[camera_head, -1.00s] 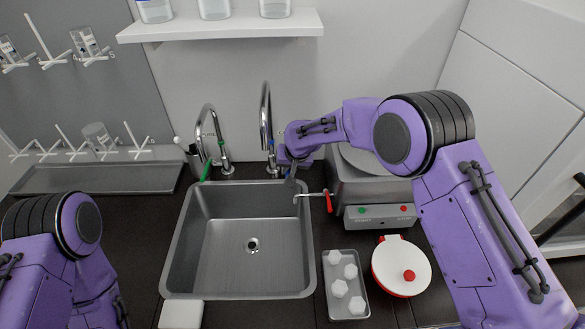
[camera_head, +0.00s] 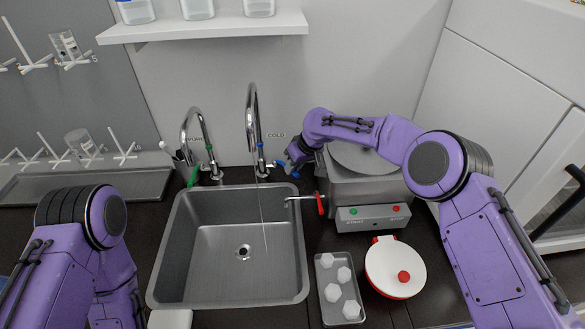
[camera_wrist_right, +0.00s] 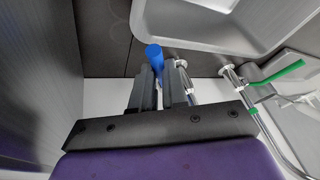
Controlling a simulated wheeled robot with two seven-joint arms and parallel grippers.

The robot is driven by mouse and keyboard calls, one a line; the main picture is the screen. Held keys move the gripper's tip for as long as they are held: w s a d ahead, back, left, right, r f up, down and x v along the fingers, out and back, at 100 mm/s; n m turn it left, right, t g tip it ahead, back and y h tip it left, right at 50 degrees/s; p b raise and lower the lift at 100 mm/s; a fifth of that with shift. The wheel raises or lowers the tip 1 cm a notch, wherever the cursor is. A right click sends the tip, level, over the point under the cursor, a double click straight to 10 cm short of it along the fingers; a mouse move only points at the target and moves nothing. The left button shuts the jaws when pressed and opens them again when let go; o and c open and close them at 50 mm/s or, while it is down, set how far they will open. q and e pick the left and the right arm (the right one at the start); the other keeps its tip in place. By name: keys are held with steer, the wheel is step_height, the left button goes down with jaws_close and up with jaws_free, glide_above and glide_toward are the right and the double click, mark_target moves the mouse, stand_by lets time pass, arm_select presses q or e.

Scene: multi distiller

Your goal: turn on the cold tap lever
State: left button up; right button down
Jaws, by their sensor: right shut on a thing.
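The cold tap (camera_head: 252,125) is a tall curved chrome spout behind the sink, beside the "COLD" label. Its blue lever (camera_wrist_right: 155,54) pokes out between the fingers of my right gripper (camera_wrist_right: 159,88) in the wrist view. In the head view, my right gripper (camera_head: 293,168) is at the lever's right side, close to the tap base, and shut on the lever. A thin water stream (camera_head: 262,215) falls from the spout into the sink (camera_head: 215,265). My left arm (camera_head: 85,225) is at lower left; its gripper is out of view.
Another tap (camera_head: 190,130) with a green lever (camera_head: 194,176) stands to the left. A grey machine (camera_head: 372,218) with a red-handled outlet (camera_head: 319,203) is just right of the sink. A tray of white pieces (camera_head: 338,290) and a white-and-red lidded pot (camera_head: 392,268) are in front.

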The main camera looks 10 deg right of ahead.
stand_by(0.3)
steer(key=c, duration=1.1)
jaws_free()
steer(key=shift+c, duration=0.2)
steer(key=b+v, duration=0.2)
steer(key=v, duration=0.8)
steer(key=shift+r+b, duration=0.2)
steer(key=shift+b, duration=0.1)
steer(key=shift+d, duration=0.15)
